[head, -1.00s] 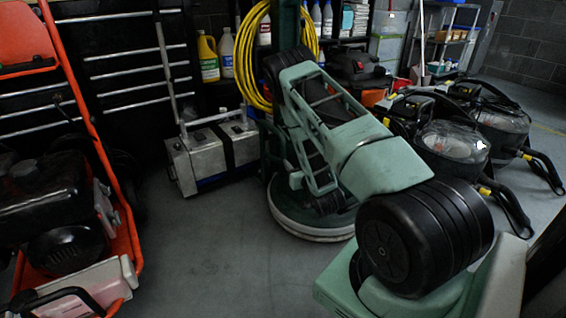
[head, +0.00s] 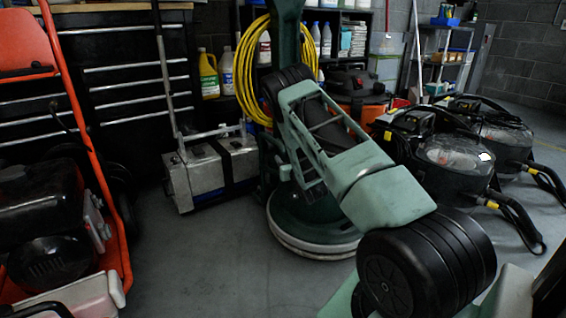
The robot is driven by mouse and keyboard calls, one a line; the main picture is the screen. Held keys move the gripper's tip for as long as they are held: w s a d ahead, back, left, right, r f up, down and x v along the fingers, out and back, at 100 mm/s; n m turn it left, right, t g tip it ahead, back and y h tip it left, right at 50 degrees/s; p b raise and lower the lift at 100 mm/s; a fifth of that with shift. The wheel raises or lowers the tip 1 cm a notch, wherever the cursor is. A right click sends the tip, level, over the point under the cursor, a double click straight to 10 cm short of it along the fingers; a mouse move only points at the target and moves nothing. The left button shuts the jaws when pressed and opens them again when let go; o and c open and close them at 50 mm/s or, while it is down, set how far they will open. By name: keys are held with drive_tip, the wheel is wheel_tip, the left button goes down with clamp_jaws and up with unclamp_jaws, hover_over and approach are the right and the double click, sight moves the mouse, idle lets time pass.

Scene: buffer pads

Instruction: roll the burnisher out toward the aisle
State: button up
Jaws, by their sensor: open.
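The burnisher stands upright on the floor near the middle of the head view. It has a dark green round base (head: 288,225) with a pale rim and a dark green column (head: 286,22) that runs out of the top of the frame. A yellow cord (head: 246,75) hangs in loops beside the column. My mint-green and black arm reaches up from the lower right and crosses in front of the burnisher, covering part of its base and lower column. My gripper does not show; the arm's far end is by the column, and I cannot tell whether anything touches.
An orange-framed machine (head: 100,190) stands close on the left. Grey metal boxes (head: 195,178) sit left of the burnisher, before black drawers (head: 125,85). Black vacuums (head: 445,150) stand on the right. Grey floor (head: 200,260) is clear front left of the base.

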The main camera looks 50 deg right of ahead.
drive_tip(key=shift+b+x, duration=0.4)
drive_tip(key=shift+x, duration=1.1)
clamp_jaws()
drive_tip(key=shift+s, duration=0.15)
